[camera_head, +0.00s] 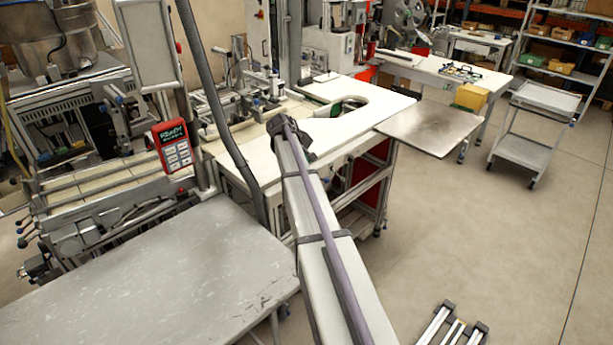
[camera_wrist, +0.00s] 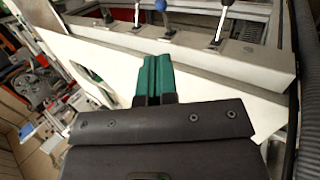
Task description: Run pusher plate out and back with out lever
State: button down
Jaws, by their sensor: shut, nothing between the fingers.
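My gripper (camera_wrist: 154,82) is in the wrist view, with its two green fingers shut against each other and nothing between them. Beyond the fingertips, a row of levers stands on a pale panel (camera_wrist: 190,55). One lever has a blue knob (camera_wrist: 161,5), and one to its right has a black knob (camera_wrist: 227,3). More lever stems show to the left. The fingers are apart from all of them. I cannot tell which one is the out lever. I cannot make out the pusher plate for certain. In the head view my arm hides the gripper.
A pale machine table (camera_head: 375,103) with an oval cutout lies beyond my arm. A metal side plate (camera_head: 430,125) extends at its right. A red READY pendant (camera_head: 173,146) hangs left of my arm. A grey table (camera_head: 150,270) fills the lower left.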

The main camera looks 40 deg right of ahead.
aim_at(325, 180)
jog(key=b+x, duration=1.1)
jog(key=x, duration=0.3)
jog(key=shift+a+f+b, duration=0.1)
jog(key=shift+f+b, duration=0.05)
jog(key=shift+b, duration=0.25)
jog(key=shift+a, duration=0.15)
